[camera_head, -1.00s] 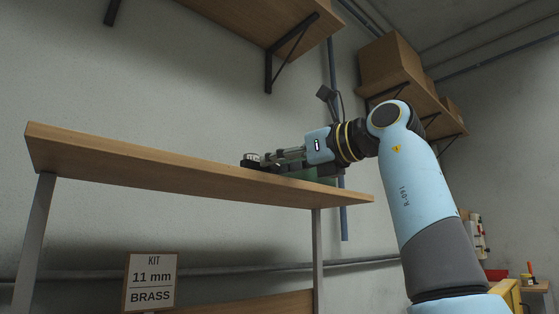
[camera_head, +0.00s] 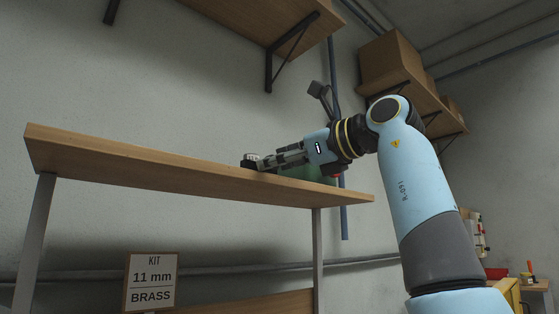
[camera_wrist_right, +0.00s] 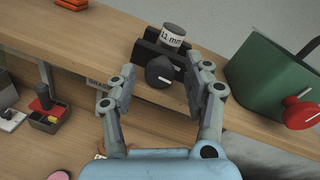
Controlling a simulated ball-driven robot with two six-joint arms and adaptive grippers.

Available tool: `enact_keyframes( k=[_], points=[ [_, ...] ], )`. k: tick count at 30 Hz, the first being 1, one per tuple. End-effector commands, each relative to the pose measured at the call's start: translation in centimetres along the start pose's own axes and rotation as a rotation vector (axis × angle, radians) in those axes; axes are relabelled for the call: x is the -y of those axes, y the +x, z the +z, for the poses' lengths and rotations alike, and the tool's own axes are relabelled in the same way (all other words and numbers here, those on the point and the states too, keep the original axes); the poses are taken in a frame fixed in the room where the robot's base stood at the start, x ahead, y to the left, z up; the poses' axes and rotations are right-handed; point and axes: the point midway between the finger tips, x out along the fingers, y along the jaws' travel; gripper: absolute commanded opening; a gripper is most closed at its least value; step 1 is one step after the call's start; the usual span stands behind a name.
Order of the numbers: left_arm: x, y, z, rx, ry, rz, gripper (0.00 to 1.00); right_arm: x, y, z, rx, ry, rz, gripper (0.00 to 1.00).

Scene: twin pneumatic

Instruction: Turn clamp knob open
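A black clamp (camera_wrist_right: 146,52) sits on the wooden shelf and holds a grey cylinder labelled "11 mm" (camera_wrist_right: 173,36). Its round black knob (camera_wrist_right: 159,72) faces the right wrist camera, with a white mark on it that runs nearly level, tilted slightly. My right gripper (camera_wrist_right: 159,66) is open, one finger on each side of the knob. Gaps show between the fingers and the knob, so I see no grip on it. In the head view the clamp (camera_head: 249,160) is small at the tips of my right gripper (camera_head: 263,161). My left gripper is not in view.
A green box (camera_wrist_right: 277,70) with a red knob (camera_wrist_right: 301,112) stands close on the right of the clamp. A sign reading "KIT 11 mm BRASS" (camera_head: 151,281) stands below the shelf (camera_head: 180,175).

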Motion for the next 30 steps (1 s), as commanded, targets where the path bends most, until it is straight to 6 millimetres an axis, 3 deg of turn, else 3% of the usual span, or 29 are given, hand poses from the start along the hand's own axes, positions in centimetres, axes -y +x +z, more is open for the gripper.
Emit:
enact_keyframes(
  k=[14,21,30],
  points=[
    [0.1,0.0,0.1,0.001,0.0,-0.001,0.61,0.0,0.0,-0.1,0.001,0.017,0.001,0.53],
    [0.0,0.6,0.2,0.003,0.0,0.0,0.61,-0.1,0.0,-0.4,0.032,0.244,-0.005,0.53],
    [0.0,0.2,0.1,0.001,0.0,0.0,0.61,0.1,-7.0,-0.4,0.031,0.243,-0.011,0.53]
  ],
)
